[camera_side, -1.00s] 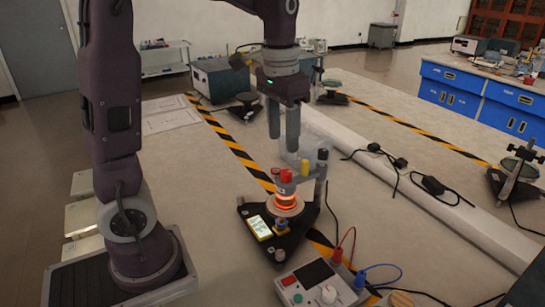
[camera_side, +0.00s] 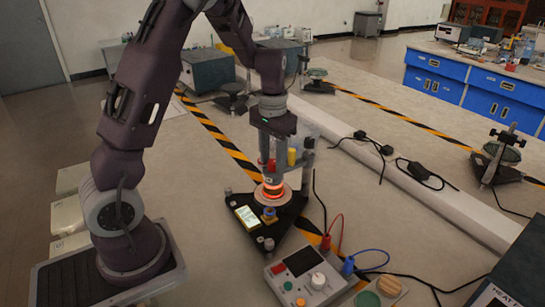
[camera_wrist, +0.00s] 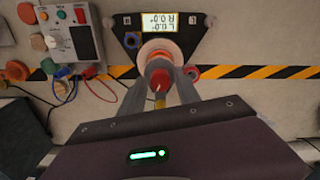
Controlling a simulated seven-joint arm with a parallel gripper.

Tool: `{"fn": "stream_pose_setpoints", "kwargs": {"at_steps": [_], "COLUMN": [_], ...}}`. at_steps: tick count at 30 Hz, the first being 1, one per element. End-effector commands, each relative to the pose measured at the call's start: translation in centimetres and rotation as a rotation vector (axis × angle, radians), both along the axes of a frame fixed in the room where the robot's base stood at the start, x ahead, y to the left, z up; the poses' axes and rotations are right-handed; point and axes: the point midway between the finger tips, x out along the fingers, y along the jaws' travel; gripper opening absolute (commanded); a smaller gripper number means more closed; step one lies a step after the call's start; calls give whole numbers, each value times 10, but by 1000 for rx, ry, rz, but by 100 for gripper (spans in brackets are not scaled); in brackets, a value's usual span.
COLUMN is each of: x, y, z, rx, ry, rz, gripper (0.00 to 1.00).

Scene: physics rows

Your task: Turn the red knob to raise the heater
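The heater is a glowing orange ring (camera_side: 272,190) on a pale disc, over a black three-cornered base (camera_side: 240,238) with a small lit display (camera_side: 247,217). In the wrist view the display (camera_wrist: 163,17) reads about 0.0° on both lines. A red knob (camera_wrist: 158,79) stands above the disc, between my gripper's fingers (camera_wrist: 160,86); whether they touch it is unclear. My gripper (camera_side: 272,163) points down over the heater, fingers apart. In the side view the fingers partly hide the red parts (camera_side: 263,164). A yellow part (camera_side: 292,157) shows beside the right finger.
A control box (camera_side: 305,272) with red and blue leads stands close in front of the base. A pale raised strip (camera_side: 420,185) and cables lie to the right. Black-and-yellow tape (camera_side: 232,150) crosses the bench. Bench left of the base is clear.

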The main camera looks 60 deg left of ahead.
Motion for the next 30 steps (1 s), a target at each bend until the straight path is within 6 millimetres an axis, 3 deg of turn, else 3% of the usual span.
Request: {"fn": "stream_pose_setpoints", "kwargs": {"at_steps": [1,5,6,11,19,28,29,30], "x": [0,0,0,0,0,0,0,0], "y": [0,0,0,0,-1,-1,-1,-1], "z": [0,0,0,0,1,1,1,1], "rx": [0,0,0,0,0,0,0,0], "ry": [0,0,0,0,0,0,0,-1], "rz": [0,0,0,50,363,389,389,388], "gripper": [27,1,0,0,0,0,31,38]}}
